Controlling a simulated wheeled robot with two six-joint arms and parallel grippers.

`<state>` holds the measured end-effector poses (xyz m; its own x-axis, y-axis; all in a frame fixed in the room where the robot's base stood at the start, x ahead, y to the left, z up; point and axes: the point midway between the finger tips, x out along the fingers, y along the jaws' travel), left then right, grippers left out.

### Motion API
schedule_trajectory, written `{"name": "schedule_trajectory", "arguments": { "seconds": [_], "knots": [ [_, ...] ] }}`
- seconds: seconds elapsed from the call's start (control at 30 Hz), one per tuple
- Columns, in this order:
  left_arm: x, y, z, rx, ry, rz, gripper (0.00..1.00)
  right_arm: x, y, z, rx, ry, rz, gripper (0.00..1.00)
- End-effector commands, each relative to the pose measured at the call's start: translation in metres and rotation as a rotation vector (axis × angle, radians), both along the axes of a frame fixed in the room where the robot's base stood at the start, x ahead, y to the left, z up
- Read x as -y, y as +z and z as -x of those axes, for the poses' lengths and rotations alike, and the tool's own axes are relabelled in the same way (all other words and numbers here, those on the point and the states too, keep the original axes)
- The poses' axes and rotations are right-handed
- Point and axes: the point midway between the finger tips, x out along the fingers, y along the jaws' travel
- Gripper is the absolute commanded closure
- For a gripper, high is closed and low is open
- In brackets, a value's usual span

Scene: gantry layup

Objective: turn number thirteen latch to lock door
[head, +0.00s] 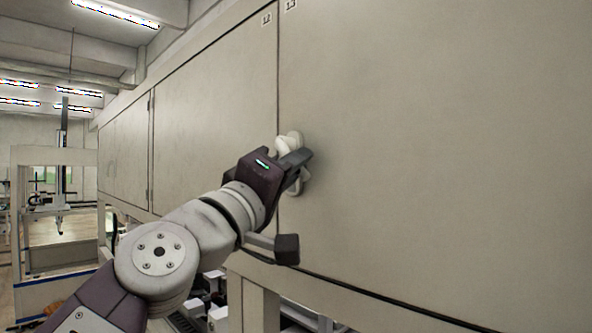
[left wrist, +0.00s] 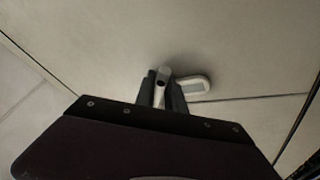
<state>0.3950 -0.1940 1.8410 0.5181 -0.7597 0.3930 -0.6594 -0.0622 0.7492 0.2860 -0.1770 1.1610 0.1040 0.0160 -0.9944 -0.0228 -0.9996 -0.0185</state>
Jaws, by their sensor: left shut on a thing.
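The door marked 13 (head: 430,130) is a large pale beige panel filling the right of the head view. It looks flush with its neighbour. Its white latch (head: 290,143) sits at the door's left edge, partly hidden behind my left gripper (head: 302,168). In the left wrist view the latch (left wrist: 195,88) shows a rounded white plate on the door, and its handle lies between the two dark fingers. My left gripper (left wrist: 162,88) is shut on that handle. My right gripper is in neither view.
The door marked 12 (head: 205,125) adjoins on the left, past a narrow vertical seam. A lower ledge (head: 345,300) runs under the doors, with white machine parts (head: 215,285) below. A gantry frame (head: 60,215) stands far left. The space before the door is open.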

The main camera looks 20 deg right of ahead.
Motion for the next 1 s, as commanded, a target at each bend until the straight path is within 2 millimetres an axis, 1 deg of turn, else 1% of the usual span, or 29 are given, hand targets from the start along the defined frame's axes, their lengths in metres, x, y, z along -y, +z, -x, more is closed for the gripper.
{"name": "schedule_trajectory", "arguments": {
  "seconds": [0.23, 0.27, 0.3, 0.33, 0.87, 0.97, 1.0],
  "knots": [
    [-0.001, 0.002, 0.000, 0.001, 0.000, 0.002, 1.00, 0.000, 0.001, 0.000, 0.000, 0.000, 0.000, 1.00],
    [-0.001, 0.002, 0.000, 0.001, 0.000, 0.002, 0.77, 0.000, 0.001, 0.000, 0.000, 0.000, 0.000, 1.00],
    [-0.001, 0.002, 0.000, 0.001, 0.000, 0.002, 0.66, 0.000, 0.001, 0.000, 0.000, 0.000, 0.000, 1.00],
    [-0.001, 0.001, 0.000, 0.001, 0.000, 0.002, 0.64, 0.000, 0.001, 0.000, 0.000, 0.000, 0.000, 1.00],
    [0.000, 0.001, 0.000, -0.003, -0.001, 0.001, 0.64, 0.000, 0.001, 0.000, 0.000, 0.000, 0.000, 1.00],
    [0.001, 0.005, 0.001, -0.024, -0.001, 0.008, 0.64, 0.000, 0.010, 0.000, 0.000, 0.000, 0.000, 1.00],
    [0.001, 0.009, 0.003, -0.043, -0.002, 0.016, 0.64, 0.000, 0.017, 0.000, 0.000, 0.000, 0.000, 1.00]
  ]
}}
